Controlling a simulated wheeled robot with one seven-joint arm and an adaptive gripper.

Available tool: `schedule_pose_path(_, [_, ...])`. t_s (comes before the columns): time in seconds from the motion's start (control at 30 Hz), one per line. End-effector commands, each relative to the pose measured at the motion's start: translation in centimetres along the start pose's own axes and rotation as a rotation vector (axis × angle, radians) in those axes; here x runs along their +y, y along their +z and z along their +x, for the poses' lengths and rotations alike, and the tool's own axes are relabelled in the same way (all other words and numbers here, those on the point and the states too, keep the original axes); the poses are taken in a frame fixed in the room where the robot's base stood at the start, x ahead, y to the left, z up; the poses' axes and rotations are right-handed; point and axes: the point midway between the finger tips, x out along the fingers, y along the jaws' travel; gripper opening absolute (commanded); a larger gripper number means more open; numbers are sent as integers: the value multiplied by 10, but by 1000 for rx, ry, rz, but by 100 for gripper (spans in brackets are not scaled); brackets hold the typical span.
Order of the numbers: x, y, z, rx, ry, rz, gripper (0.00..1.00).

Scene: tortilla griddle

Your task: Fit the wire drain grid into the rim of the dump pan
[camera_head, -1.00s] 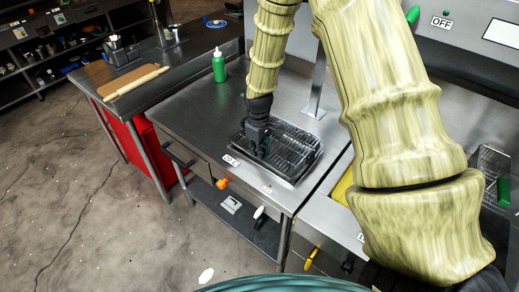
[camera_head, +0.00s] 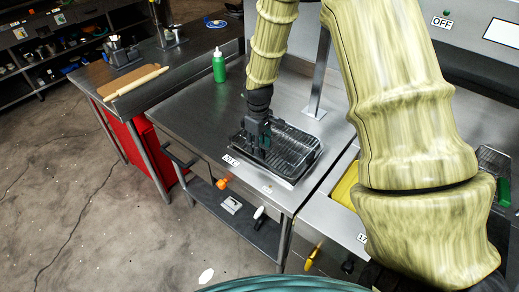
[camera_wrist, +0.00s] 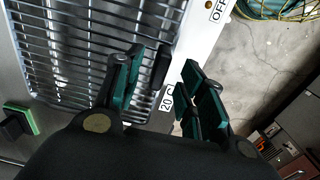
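The wire drain grid (camera_head: 291,143) lies over the dump pan (camera_head: 297,183) on the steel counter, its bars running across the pan. Whether its edges sit fully inside the rim I cannot tell. The grid (camera_wrist: 75,45) also fills the upper left of the wrist view. My gripper (camera_head: 259,157) points down at the left end of the pan. In the wrist view my gripper (camera_wrist: 160,88) has its fingers spread, one over the grid's edge and one beyond it over the white edge strip. Nothing shows clasped between them. The near end of the pan is partly hidden by the gripper.
A green bottle (camera_head: 219,66) stands at the counter's back left. A steel post (camera_head: 318,75) rises behind the pan. A rolling pin (camera_head: 140,82) lies on the left table. The counter left of the pan is clear.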

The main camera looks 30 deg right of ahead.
Motion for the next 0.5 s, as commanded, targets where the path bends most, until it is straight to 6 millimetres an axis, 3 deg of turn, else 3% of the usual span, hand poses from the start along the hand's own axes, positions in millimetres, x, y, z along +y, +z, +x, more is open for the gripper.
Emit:
schedule_pose_path(0.3, [0,0,-51,1,0,0,40])
schedule_pose_path(0.5, [0,0,-74,0,0,0,40])
